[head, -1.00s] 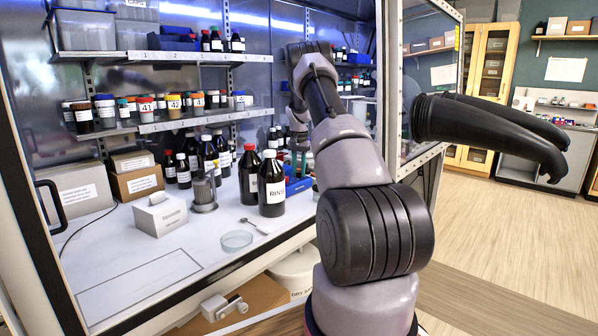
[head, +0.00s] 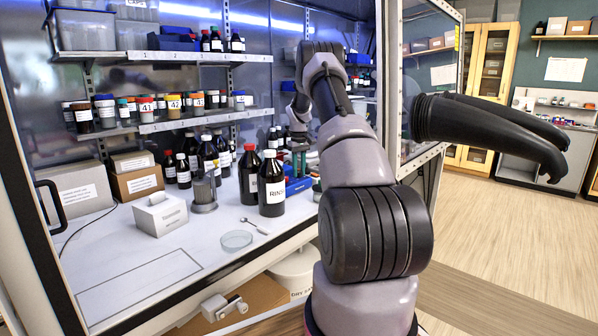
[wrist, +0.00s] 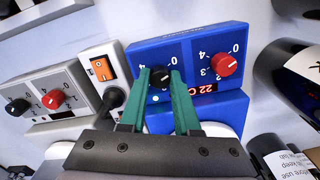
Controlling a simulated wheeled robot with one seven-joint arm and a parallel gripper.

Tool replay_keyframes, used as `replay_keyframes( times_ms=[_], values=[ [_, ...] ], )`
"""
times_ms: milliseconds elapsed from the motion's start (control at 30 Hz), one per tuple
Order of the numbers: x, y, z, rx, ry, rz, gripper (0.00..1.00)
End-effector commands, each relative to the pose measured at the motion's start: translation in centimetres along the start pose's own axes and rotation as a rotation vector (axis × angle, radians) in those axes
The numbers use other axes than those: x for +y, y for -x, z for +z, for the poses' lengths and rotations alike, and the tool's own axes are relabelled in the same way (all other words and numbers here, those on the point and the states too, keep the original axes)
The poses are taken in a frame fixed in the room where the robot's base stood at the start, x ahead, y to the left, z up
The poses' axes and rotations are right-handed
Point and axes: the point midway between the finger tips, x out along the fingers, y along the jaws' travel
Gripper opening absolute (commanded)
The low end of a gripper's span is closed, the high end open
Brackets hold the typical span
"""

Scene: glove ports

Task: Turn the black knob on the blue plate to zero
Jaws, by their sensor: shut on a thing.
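In the wrist view the blue plate (wrist: 188,40) carries a black knob (wrist: 161,78) on its left part and a red knob (wrist: 223,64) on its right part. My gripper (wrist: 159,75) has teal fingers on either side of the black knob, shut on it. A 0 shows to the upper right of the black knob and a 4 to its upper left. The knob's pointer direction cannot be made out, and its other marks are hidden by the fingers. A lit red display sits under the red knob, partly covered.
Left of the plate are an orange switch (wrist: 98,67) on a light box and a grey panel (wrist: 48,92) with a black and a red knob. Dark bottles stand close on the right (wrist: 292,75). In the head view, a tall dark bottle (head: 271,184) stands left of my arm.

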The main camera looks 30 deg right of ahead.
Motion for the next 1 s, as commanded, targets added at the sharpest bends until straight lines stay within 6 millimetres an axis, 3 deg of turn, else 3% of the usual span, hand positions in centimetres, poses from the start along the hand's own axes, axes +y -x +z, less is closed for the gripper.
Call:
replay_keyframes(
  times_ms=[300,833,867,900,933,1000],
  values=[
    [0.11,0.24,-0.14,0.006,0.116,0.002,0.00],
    [0.12,0.24,-0.13,0.005,0.138,0.003,0.00],
    [0.12,0.24,-0.13,0.005,0.138,0.003,0.38],
    [0.12,0.23,-0.13,0.005,0.138,0.003,0.54],
    [0.11,0.22,-0.12,0.005,0.138,0.003,0.61],
    [0.09,0.17,-0.09,0.004,0.138,0.002,0.61]
  ],
)
